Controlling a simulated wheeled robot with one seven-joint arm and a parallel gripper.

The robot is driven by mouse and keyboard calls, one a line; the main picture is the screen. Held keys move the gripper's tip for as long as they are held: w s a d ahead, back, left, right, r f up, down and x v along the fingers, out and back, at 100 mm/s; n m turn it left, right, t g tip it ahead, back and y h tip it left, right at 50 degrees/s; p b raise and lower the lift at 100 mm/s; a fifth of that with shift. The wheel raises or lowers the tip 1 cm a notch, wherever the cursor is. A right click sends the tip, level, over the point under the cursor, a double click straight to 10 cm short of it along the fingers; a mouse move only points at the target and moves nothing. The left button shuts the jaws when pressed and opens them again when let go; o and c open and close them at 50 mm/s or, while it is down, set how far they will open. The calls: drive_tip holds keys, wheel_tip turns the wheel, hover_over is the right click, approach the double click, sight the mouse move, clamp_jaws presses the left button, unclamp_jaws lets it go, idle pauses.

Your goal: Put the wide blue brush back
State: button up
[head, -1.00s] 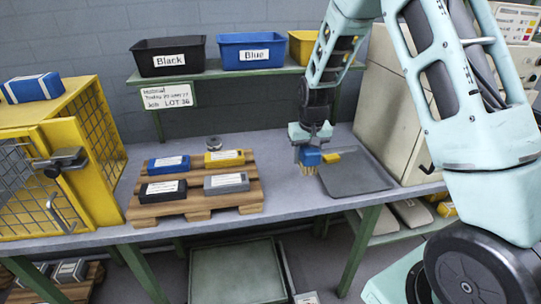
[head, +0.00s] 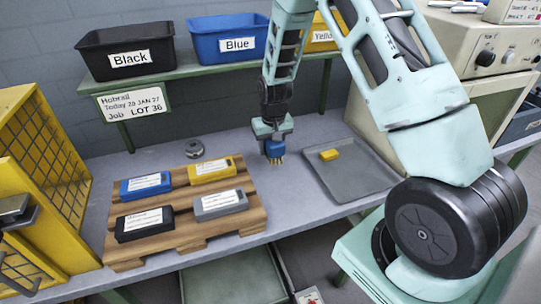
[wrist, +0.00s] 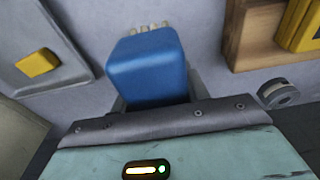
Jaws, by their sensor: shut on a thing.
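My gripper (head: 272,140) is shut on the wide blue brush (head: 275,149), which has pale bristles pointing down. It holds the brush over the bench between the pallet and the grey tray. In the wrist view the blue brush (wrist: 148,68) fills the middle, between the fingers, with bristle tips at its far end. The fingertips are mostly hidden behind the brush. The blue bin (head: 228,38), labelled "Blue", stands on the shelf behind.
A grey tray (head: 352,178) holds a small yellow block (head: 329,155). A wooden pallet (head: 180,235) bears blue, yellow, black and grey labelled blocks. Black (head: 125,52) and yellow (head: 318,36) bins share the shelf. A yellow cage (head: 35,150) stands left. A round metal piece (head: 194,149) lies behind the pallet.

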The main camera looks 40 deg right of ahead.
drive_tip(key=shift+f+p, duration=0.3)
drive_tip(key=shift+f, duration=1.85)
drive_tip(key=shift+f, duration=0.1)
drive_tip(key=o, duration=1)
